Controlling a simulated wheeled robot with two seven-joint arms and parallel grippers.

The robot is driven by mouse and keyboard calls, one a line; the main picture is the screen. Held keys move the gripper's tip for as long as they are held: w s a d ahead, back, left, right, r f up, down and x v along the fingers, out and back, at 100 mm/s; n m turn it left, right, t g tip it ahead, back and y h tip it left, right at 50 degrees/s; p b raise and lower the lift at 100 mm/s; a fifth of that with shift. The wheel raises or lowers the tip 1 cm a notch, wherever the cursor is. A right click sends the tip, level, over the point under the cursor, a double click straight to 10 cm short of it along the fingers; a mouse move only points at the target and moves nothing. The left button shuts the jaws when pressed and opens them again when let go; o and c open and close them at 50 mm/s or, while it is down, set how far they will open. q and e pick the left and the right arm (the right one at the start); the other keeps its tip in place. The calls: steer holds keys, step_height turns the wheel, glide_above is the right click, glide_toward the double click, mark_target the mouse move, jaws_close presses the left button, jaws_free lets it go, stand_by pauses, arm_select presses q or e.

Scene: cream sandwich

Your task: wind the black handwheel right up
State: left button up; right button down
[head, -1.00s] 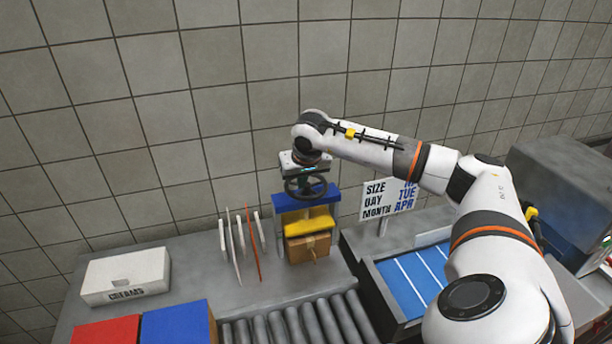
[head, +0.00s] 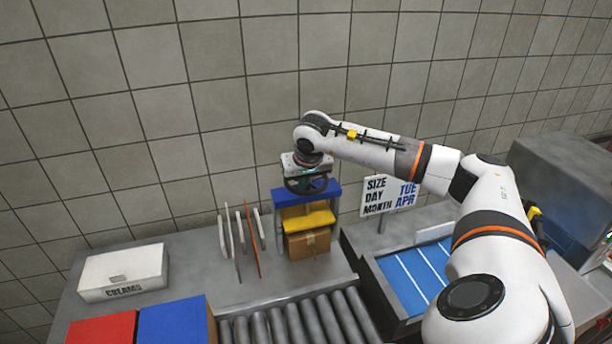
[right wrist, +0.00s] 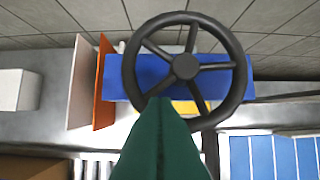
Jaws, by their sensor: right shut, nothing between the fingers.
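The black handwheel (head: 290,186) sits on top of a press with a blue crossbar (head: 328,193). A yellow plate (head: 310,218) is below the crossbar, above a brown box (head: 308,243). My right gripper (head: 308,184) is over the handwheel, pointing down. In the right wrist view, the handwheel (right wrist: 238,66) shows its spokes and hub, with the blue crossbar (right wrist: 117,78) behind. My right gripper's green fingers (right wrist: 160,103) are shut and empty, overlapping the near rim between spokes. I cannot tell whether they touch it. My left gripper is out of view.
Thin upright boards (head: 240,240) stand left of the press. A white creams box (head: 122,272) and red (head: 102,331) and blue (head: 176,322) boxes are farther left. Rollers (head: 295,322) lie in front. A sign (head: 376,196) and blue tray (head: 412,276) are right.

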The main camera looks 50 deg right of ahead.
steer(key=shift+s+d, duration=0.4)
steer(key=shift+s, duration=0.1)
steer(key=shift+s+d+b, duration=0.45)
steer(key=shift+d, duration=0.2)
steer(key=shift+r+p, duration=1)
steer(key=shift+r, duration=0.3)
steer(key=shift+w+a, duration=0.1)
